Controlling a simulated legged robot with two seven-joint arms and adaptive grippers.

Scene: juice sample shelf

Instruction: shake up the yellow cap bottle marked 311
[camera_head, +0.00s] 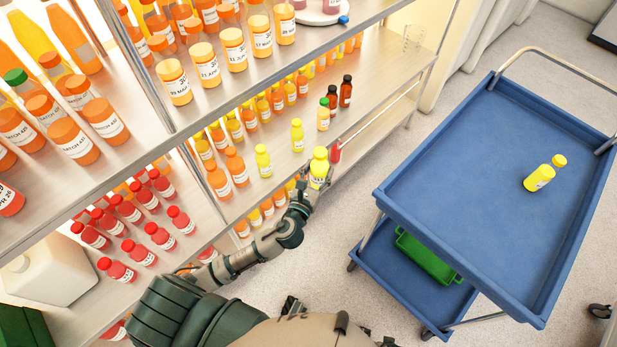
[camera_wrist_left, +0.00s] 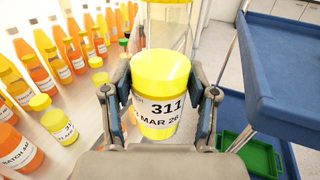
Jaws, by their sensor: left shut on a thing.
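The yellow cap bottle marked 311 (camera_head: 319,168) is held in front of the shelf in the head view. In the left wrist view its yellow cap and its label reading 311 and MAR 26 (camera_wrist_left: 160,95) face the camera. My left gripper (camera_head: 313,187) is shut on it, with one finger on each side of the bottle in the left wrist view (camera_wrist_left: 161,100). The bottle is clear of the shelf boards. My right gripper is not in view.
A metal shelf (camera_head: 285,145) holds several rows of orange, yellow and red bottles close to my left arm. A blue cart (camera_head: 440,185) stands to the right with a yellow bottle (camera_head: 540,178) on its top tray. A green bin (camera_head: 425,258) sits on its lower tray. Floor shows between shelf and cart.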

